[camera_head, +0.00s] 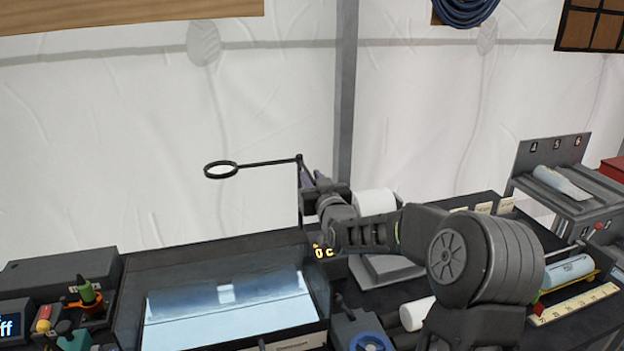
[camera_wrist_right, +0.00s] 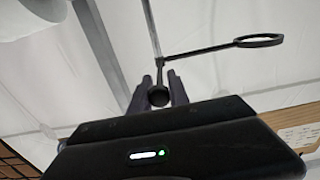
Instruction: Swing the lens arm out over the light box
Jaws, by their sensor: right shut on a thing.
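The lens arm (camera_head: 265,163) is a thin black bar with a round lens ring at its left end. It meets a thin upright post (camera_head: 299,205) at the light box's back right corner. The ring appears above the light box (camera_head: 135,270), against the tent wall; its exact depth over the glowing panel is hard to tell. My right gripper (camera_head: 306,178) is at the post end of the lens arm. In the right wrist view, my right gripper (camera_wrist_right: 158,88) is shut on a dark round knob (camera_wrist_right: 158,97) beside the lens arm (camera_wrist_right: 205,49). My left gripper is out of view.
A white roll (camera_head: 375,202) stands just behind my right wrist. A dark tray with a green-topped tool (camera_head: 87,293) is left of the light box. A blue round item (camera_head: 370,342) lies near the front. The air above the light box looks clear.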

